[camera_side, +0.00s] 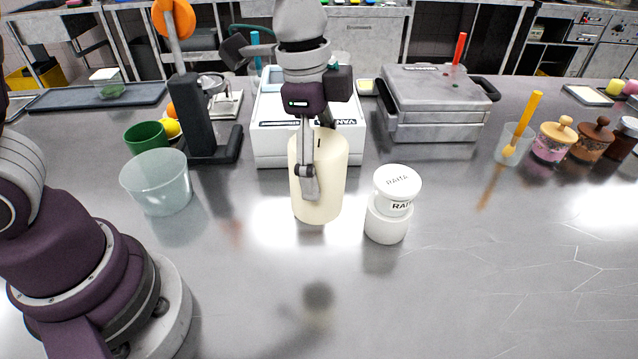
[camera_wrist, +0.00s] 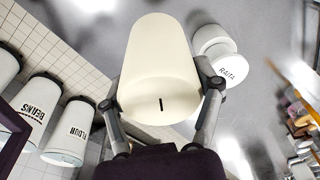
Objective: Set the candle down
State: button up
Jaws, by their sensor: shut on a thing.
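The candle (camera_side: 329,180) is a thick cream cylinder with a short dark wick. It is upright in the side view, in front of the white boxy appliance. My gripper (camera_side: 306,178) is shut on it from above, one finger showing on its near side. In the wrist view the candle (camera_wrist: 160,70) fills the middle, with a finger of my gripper (camera_wrist: 160,93) on each side.
A white RAITA jar (camera_side: 387,228) stands just right of the candle. A clear bowl (camera_side: 158,185) and a black stand (camera_side: 190,125) are to the left. The white appliance (camera_side: 262,148) and a metal press (camera_side: 435,110) are behind. The front of the counter is clear.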

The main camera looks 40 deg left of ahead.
jog(key=s+d+f+m, duration=0.2)
jog(key=s+d+m, duration=0.2)
jog(key=s+m, duration=0.15)
jog(key=shift+m+g+h, duration=0.3)
jog(key=shift+m+g, duration=0.05)
jog(key=shift+g, duration=0.05)
notch_tip(320, 180, down, 10)
jog(key=shift+w+r, duration=0.1)
jog(key=shift+r, duration=0.15)
jog(key=shift+f, duration=0.1)
jog(key=o, duration=1.2)
jog(key=shift+o, duration=0.2)
jog(key=shift+f, duration=0.1)
notch_tip(320, 180, up, 9)
jog(key=s+a+r+n+t, duration=0.1)
jog(key=a+r+n+t, duration=0.1)
jog(key=a+n, duration=0.5)
jog(key=s+a+r+n+t+y, duration=0.1)
jog(key=a+r+n+t, duration=0.2)
jog(key=a+r+n, duration=0.2)
jog(key=a+n, duration=0.3)
jog(key=n, duration=0.2)
jog(key=shift+r+n+t+y, duration=0.25)
jog(key=shift+n+t+y, duration=0.05)
jog(key=shift+n, duration=0.1)
jog(key=shift+s+a+n, duration=0.35)
jog(key=shift+a+n, duration=0.1)
jog(key=shift+n, duration=0.15)
jog(key=shift+c, duration=1)
